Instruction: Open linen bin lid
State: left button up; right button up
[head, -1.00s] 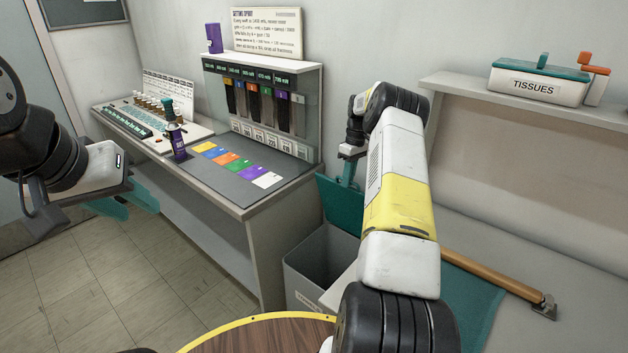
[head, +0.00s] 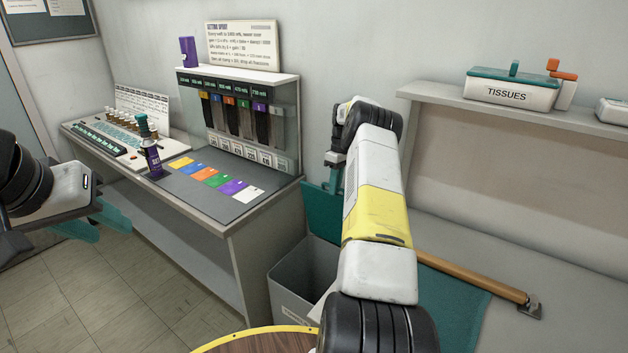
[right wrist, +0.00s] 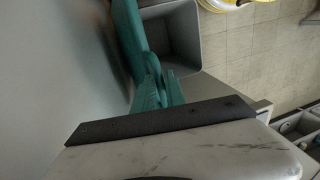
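The linen bin is a grey open-topped box (head: 299,279) on the floor, between the counter and the bench. Its teal lid (head: 320,212) stands raised, near upright, at the bin's back; the bin's mouth is uncovered. The bin's grey inside (right wrist: 172,38) also shows in the right wrist view. My right gripper (head: 334,172) is at the top of the lid, partly hidden by my forearm. In the right wrist view its teal fingers (right wrist: 157,88) blend with teal behind them, so their gap and any contact are unclear. My left gripper (head: 98,222) is open and empty at the left.
A counter (head: 200,212) with coloured cards, a purple bottle (head: 152,160) and a dispenser rack stands left of the bin. A tissue box (head: 512,92) sits on the right shelf. A wooden rail (head: 470,275) crosses teal cloth. A round table's yellow edge (head: 250,335) is in front.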

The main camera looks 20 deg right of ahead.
notch_tip(320, 180, up, 8)
jog(key=d, duration=0.1)
jog(key=shift+w+d+f, duration=0.15)
jog(key=shift+w+f, duration=0.05)
jog(key=shift+w, duration=0.2)
dwell(0.4)
jog(key=s+a+r+t, duration=0.1)
jog(key=a+r, duration=0.4)
jog(key=r, duration=0.3)
jog(key=s+a+r+t, duration=0.1)
jog(key=s+a+r, duration=0.1)
jog(key=a+r, duration=0.45)
jog(key=s+a+r+m+t+h, duration=0.1)
jog(key=s+a+r+m+t, duration=0.1)
jog(key=s+a+r, duration=0.6)
jog(key=s+a+f+m+t, duration=0.1)
jog(key=s+a, duration=0.1)
jog(key=s, duration=0.7)
jog(key=s+a+m+t+y, duration=0.1)
jog(key=s+a, duration=0.2)
jog(key=s, duration=0.6)
jog(key=s+a+f+m+t, duration=0.1)
jog(key=s+a+m, duration=0.1)
jog(key=s, duration=0.7)
jog(key=shift+s+a+f, duration=0.3)
jog(key=shift+a+f, duration=0.05)
jog(key=shift+a, duration=0.25)
